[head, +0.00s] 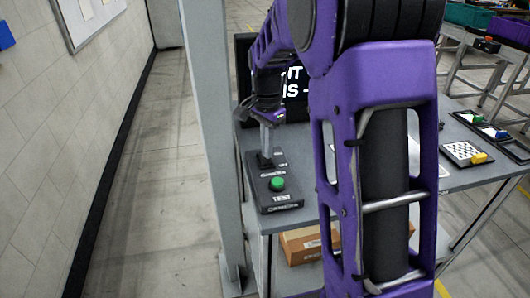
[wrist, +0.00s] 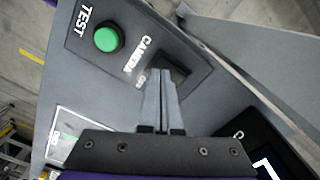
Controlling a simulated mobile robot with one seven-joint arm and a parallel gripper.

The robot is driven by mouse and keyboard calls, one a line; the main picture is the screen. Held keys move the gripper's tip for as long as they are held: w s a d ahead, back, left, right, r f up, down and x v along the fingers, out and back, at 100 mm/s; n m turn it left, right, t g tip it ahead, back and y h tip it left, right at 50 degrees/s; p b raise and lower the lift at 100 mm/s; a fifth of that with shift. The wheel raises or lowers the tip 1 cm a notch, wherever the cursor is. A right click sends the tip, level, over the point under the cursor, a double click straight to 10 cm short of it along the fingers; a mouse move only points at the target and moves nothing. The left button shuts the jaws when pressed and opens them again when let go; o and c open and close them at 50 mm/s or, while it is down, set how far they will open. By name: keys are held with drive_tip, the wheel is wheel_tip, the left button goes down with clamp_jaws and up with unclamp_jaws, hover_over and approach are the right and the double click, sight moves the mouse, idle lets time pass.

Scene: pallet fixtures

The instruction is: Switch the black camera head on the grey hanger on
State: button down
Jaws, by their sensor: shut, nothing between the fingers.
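A dark control box (head: 290,199) sits at the table's near left corner. It has a green round button (head: 277,184) marked TEST, also in the wrist view (wrist: 107,39), and a black switch (wrist: 172,70) by the label CAMERA. My gripper (head: 266,154) points down over the switch end of the box. In the wrist view my gripper (wrist: 160,72) is shut and empty, its fingertips at or just above the switch and partly covering it. I cannot tell if they touch, or which way the switch is set. I cannot make out the camera head or its grey hanger.
A black screen (head: 243,65) with white letters stands behind my arm, mostly hidden. A grey post (head: 208,110) rises close left of the table. A checkered board (head: 463,153) lies at the table's right; a cardboard box (head: 302,247) is below. The left floor is clear.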

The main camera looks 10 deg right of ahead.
sight(267, 161)
drive_tip(key=shift+r+p, duration=2.1)
drive_tip(key=shift+r, duration=0.7)
